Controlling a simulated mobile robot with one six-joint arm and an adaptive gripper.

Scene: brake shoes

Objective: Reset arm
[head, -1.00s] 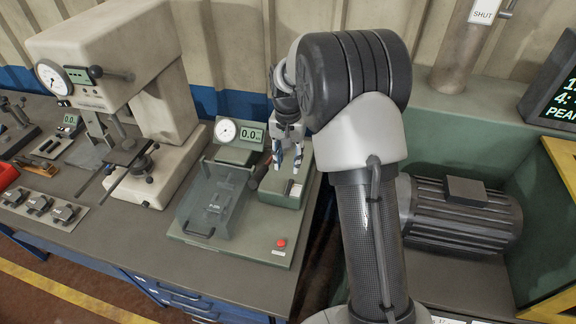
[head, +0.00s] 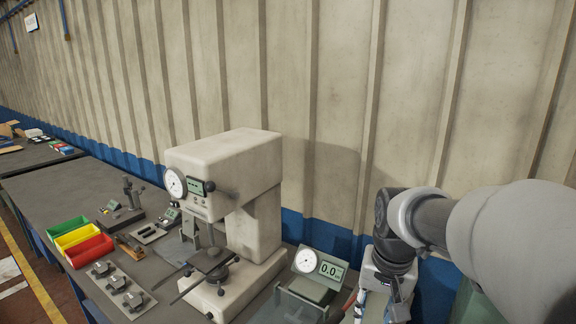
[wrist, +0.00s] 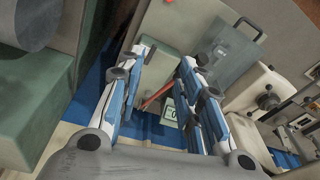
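My gripper (wrist: 163,60) shows in the wrist view with its two blue-and-grey fingers apart and nothing held between them. In the head view my gripper (head: 383,312) is at the bottom edge, pointing down, with its fingertips cut off. Beyond the fingers in the wrist view is a green-grey test device with a clear cover (wrist: 222,55), a red-handled lever (wrist: 157,97) and a small display (wrist: 170,113). In the head view the gripper is just right of that device's dial (head: 306,261) and display (head: 331,271).
A large beige press (head: 225,190) with a dial stands left of the gripper. Green (head: 68,227), yellow (head: 77,238) and red (head: 90,251) bins and several small metal parts (head: 115,284) are on the bench. A corrugated wall (head: 330,120) is behind.

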